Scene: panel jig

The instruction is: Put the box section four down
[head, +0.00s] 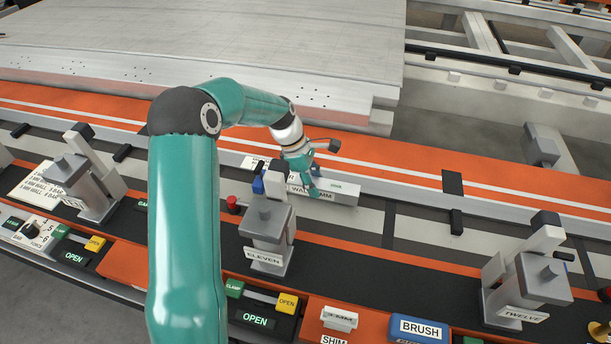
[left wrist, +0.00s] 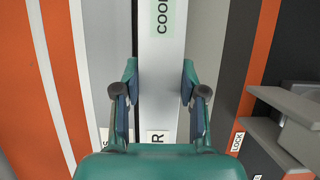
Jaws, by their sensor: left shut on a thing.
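My right gripper is not in view.
A clamp marked TWELVE (head: 525,290) stands at the right, another clamp (head: 88,187) at the left. A red knob (head: 232,204) is beside clamp eleven. A large panel (head: 200,50) lies behind the orange rail. The rail right of the section is mostly clear.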

